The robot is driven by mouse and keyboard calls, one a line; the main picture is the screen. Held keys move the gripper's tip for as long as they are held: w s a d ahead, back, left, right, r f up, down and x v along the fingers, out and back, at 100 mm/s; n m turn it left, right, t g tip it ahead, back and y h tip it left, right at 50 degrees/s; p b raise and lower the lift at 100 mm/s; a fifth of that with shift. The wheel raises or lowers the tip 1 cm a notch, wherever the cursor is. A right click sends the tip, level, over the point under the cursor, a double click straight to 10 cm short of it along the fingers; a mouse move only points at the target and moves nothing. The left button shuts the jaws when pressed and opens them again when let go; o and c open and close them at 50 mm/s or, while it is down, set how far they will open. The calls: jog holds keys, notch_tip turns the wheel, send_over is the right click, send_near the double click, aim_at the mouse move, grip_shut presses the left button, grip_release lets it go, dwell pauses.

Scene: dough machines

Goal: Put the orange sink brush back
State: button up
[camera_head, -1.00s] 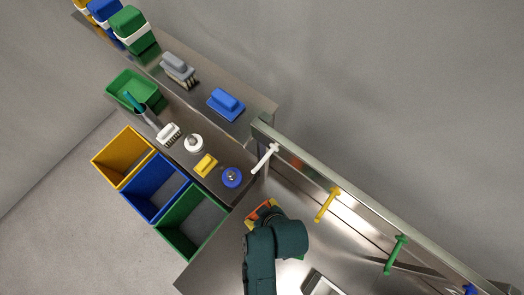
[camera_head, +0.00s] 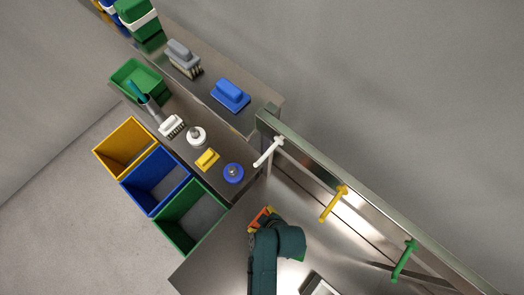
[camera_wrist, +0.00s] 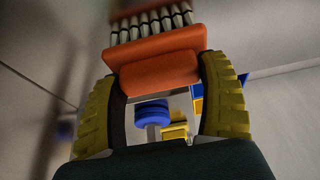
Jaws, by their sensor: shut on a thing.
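The orange sink brush (camera_wrist: 155,62) is held between the two yellow ribbed fingers of my gripper (camera_wrist: 160,95) in the wrist view. Its pale bristles (camera_wrist: 150,22) point toward the top of that picture. In the head view my gripper (camera_head: 262,220) is over the left end of the steel counter, mostly hidden by my dark green arm. Only a small orange patch of the brush (camera_head: 257,215) shows there.
A lower shelf holds a white brush (camera_head: 172,126), a white round item (camera_head: 196,136), a yellow brush (camera_head: 207,160) and a blue round item (camera_head: 233,173). A blue brush (camera_head: 231,95) and grey brush (camera_head: 183,58) stand above. White (camera_head: 268,152), yellow (camera_head: 333,204) and green (camera_head: 404,260) handles line the rail.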

jog(key=o, duration=1)
jog(key=shift+f, duration=0.1)
jog(key=shift+o, duration=0.2)
jog(key=p+v, duration=0.1)
jog(key=v, duration=1.1)
